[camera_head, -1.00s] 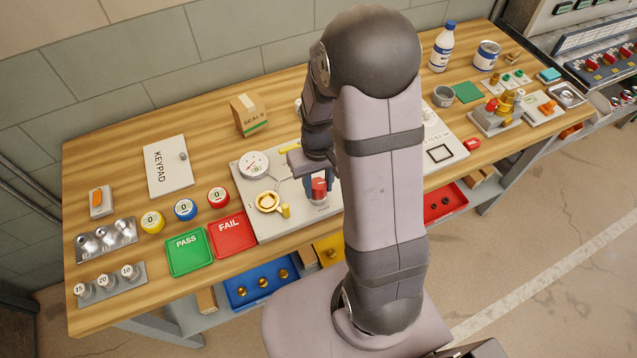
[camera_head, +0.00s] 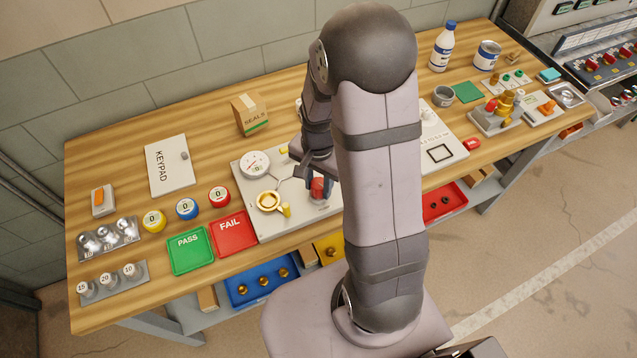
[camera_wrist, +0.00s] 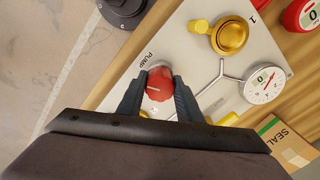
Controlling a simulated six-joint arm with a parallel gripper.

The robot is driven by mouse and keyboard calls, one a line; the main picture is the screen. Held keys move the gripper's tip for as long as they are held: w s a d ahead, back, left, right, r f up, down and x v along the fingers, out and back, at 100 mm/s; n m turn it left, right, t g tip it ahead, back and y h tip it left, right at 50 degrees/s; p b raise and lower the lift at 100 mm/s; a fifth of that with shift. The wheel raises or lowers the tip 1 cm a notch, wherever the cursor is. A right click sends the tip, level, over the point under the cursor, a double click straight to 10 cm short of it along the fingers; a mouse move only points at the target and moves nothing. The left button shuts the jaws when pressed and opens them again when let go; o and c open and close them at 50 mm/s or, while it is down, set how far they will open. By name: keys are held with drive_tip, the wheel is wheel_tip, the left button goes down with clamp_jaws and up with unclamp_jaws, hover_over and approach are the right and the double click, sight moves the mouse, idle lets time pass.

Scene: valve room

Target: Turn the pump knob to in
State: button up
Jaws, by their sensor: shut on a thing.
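The red pump knob (camera_wrist: 160,86) sits on the pale panel (camera_wrist: 180,45) beside the printed word PUMP, and a light pointer line shows on its face. It also shows in the head view (camera_head: 317,187), partly covered by my fingers. My gripper (camera_wrist: 158,92) is shut on the knob, one finger on each side of it. In the head view my gripper (camera_head: 316,183) reaches down to the panel, and my arm hides much of what lies to the right. The knob's end marks are too small or hidden to read.
Close to the knob are a brass-coloured valve (camera_head: 268,201) with a yellow handle and a round white gauge (camera_head: 255,164). Red FAIL tray (camera_head: 232,232) and green PASS tray (camera_head: 190,250) lie left of the panel. A SEALS box (camera_head: 250,112) stands behind.

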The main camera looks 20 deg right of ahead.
sight(318, 183)
drive_tip(key=m, duration=0.4)
drive_tip(key=shift+w+m, duration=0.1)
drive_tip(key=shift+m, duration=1.8)
drive_tip(key=o, duration=1)
drive_tip(key=shift+o, duration=0.2)
drive_tip(key=shift+r+b, duration=0.7)
drive_tip(key=shift+r, duration=3)
